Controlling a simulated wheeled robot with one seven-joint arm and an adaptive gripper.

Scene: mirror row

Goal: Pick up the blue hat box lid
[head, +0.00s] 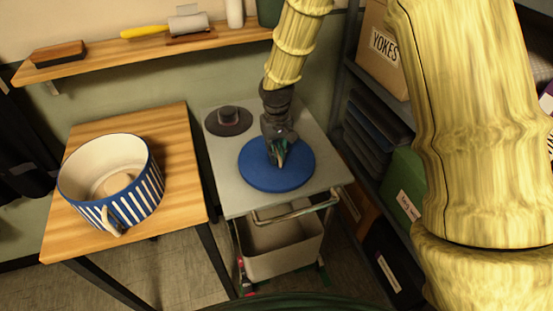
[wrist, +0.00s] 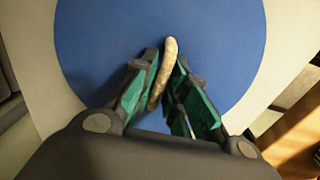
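The blue hat box lid (head: 262,178) is a flat round disc lying on the grey top of a small cart. It also fills much of the wrist view (wrist: 90,45). A pale, narrow handle (wrist: 168,62) stands up from it. My gripper (head: 279,160) is over the lid's middle, pointing down. In the wrist view its green-padded fingers (wrist: 165,62) are close on both sides of the handle, with hardly any gap at the tips. The lid's underside is hidden.
A blue-and-white striped round box (head: 140,200) stands open on the wooden table (head: 180,150) at left. A dark grey disc with a raised middle (head: 228,118) is behind the lid on the cart (head: 228,195). Shelving with a YOKES box (head: 385,45) stands close on the right.

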